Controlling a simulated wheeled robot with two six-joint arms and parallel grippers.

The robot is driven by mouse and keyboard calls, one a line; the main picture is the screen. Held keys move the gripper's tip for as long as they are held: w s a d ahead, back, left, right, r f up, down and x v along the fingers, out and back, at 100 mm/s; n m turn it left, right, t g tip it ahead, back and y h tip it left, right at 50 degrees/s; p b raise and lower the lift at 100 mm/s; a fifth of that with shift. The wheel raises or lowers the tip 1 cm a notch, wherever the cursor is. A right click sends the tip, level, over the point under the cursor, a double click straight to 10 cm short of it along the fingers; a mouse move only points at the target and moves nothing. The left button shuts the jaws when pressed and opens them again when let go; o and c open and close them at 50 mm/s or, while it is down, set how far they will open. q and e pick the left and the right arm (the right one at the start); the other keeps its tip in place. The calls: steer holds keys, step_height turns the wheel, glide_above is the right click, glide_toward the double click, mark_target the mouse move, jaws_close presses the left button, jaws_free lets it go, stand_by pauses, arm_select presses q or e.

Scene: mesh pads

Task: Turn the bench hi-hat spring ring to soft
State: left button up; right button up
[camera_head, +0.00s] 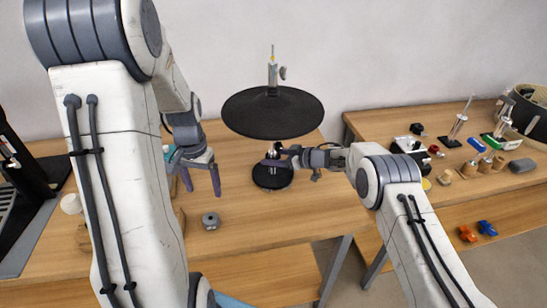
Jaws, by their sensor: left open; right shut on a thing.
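The bench hi-hat (273,112) stands on the wooden bench, with a wide black round pad at the top, a thin rod above it and a black round base (272,178) below. My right gripper (270,155) reaches in from the right under the pad and is shut on the spring ring low on the hi-hat's post. The ring is small and mostly hidden by the fingers, so its setting marks cannot be read. My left gripper (201,181) is open and empty, pointing down above the bench to the left of the hi-hat, apart from it.
A white roll (71,203) is at the left. A second bench (440,195) at the right holds several small parts and a drum (531,112). A gap separates the benches.

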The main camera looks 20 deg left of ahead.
steer(key=shift+w+r+n+g, duration=0.1)
steer(key=shift+r+n+g, duration=0.05)
steer(key=shift+n+g, duration=0.75)
steer(key=shift+g, duration=0.3)
steer(key=o, duration=1.4)
steer(key=v, duration=1.1)
steer(key=shift+d, duration=0.45)
